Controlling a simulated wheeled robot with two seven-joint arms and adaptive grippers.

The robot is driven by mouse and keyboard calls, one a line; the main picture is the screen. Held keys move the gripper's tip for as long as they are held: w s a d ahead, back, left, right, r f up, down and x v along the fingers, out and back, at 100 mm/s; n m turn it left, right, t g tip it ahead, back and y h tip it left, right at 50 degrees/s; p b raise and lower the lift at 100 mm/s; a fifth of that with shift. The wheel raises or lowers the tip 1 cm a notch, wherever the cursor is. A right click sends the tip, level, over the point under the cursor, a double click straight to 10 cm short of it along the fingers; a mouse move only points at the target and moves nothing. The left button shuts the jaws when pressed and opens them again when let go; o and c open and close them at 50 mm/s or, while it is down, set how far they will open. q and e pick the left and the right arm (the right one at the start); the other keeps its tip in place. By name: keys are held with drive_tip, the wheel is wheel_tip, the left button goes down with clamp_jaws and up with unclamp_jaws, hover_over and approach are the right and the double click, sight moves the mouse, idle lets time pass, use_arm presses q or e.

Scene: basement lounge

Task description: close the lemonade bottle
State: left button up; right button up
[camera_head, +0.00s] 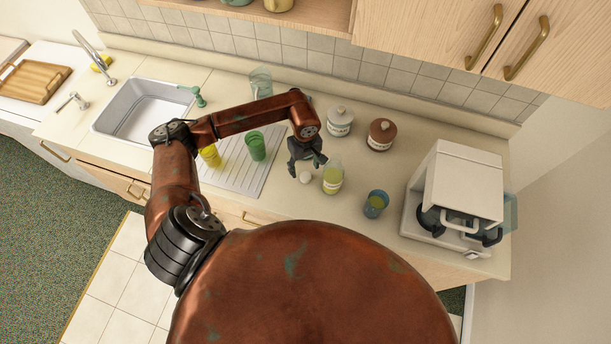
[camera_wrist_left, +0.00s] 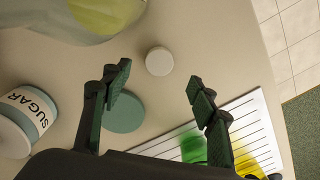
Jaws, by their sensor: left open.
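The lemonade bottle (camera_head: 333,181), clear with yellow liquid and a pale label, stands upright on the counter. Its body also shows, cut off, at the top left of the left wrist view (camera_wrist_left: 108,14). A small round white cap (camera_head: 305,178) lies on the counter just left of the bottle; it also shows in the left wrist view (camera_wrist_left: 159,61). My left gripper (camera_head: 308,167) is open and empty, above the counter behind the cap and left of the bottle. In the wrist view the cap appears between and beyond its fingertips (camera_wrist_left: 158,80). My right gripper is out of view.
A flat teal disc (camera_wrist_left: 123,114) lies near the cap. A sugar jar (camera_wrist_left: 22,122) and a brown jar (camera_head: 381,135) stand behind. A blue cup (camera_head: 375,204) and white machine (camera_head: 460,187) are right; green (camera_head: 256,147) and yellow cups (camera_head: 210,156) stand left on the drainboard.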

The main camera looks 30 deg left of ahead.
sight(305, 176)
use_arm(q)
drive_tip(key=shift+d+f, duration=0.1)
drive_tip(key=shift+f, duration=0.25)
wheel_tip(305, 176, down, 4)
drive_tip(key=shift+d+r+p, duration=0.1)
drive_tip(key=shift+r+p, duration=0.15)
drive_tip(key=shift+p, duration=0.7)
drive_tip(key=shift+f, duration=0.5)
drive_tip(key=shift+c, duration=0.5)
drive_tip(key=c, duration=0.7)
